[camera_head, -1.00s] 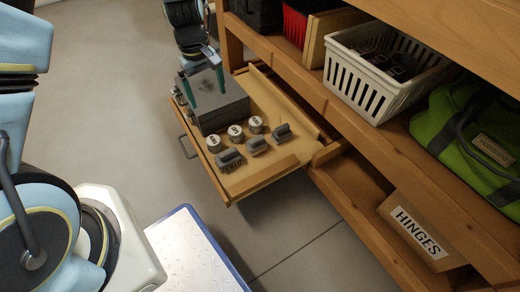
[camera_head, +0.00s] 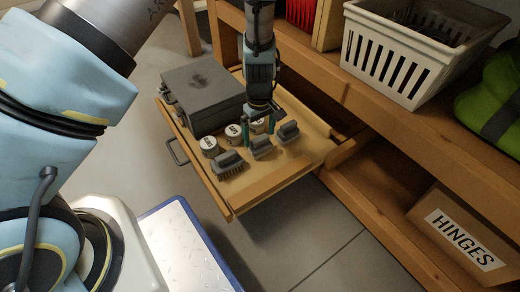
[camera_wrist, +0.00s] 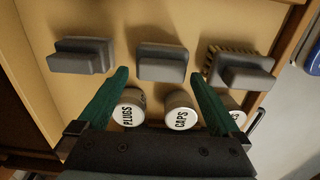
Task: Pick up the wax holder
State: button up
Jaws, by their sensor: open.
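Three grey handled blocks stand in a row in the open wooden drawer (camera_head: 262,178). The near-left block (camera_head: 228,162) has bristles like a brush; it also shows in the wrist view (camera_wrist: 240,66). The middle block (camera_head: 261,148) and the far-right block (camera_head: 289,131) show no clear bristles. No label shows which one is the wax holder. My gripper (camera_head: 258,134) is open and empty, pointing down over the drawer. In the wrist view, the middle block (camera_wrist: 162,63) lies ahead between my gripper's fingertips (camera_wrist: 159,76), and the other plain block (camera_wrist: 80,55) is to the left.
Round tins stand beside the blocks, including PLUGS (camera_wrist: 128,112) and CAPS (camera_wrist: 180,112). A grey box (camera_head: 200,92) fills the drawer's back left. A white basket (camera_head: 400,58) and a green bag (camera_head: 492,108) stand on the shelf above right; a HINGES box (camera_head: 460,235) sits lower right.

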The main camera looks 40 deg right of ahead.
aim_at(260, 146)
jog(key=f+b, duration=0.2)
jog(key=f, duration=0.1)
jog(key=f+b, duration=0.1)
jog(key=f, duration=0.1)
jog(key=shift+s+a+f, duration=0.1)
jog(key=shift+s+f, duration=0.1)
jog(key=shift+s, duration=0.05)
jog(key=shift+r, duration=0.1)
jog(key=c, duration=1.2)
notch_tip(260, 146, up, 10)
jog(key=p, duration=0.4)
jog(key=shift+p, duration=0.4)
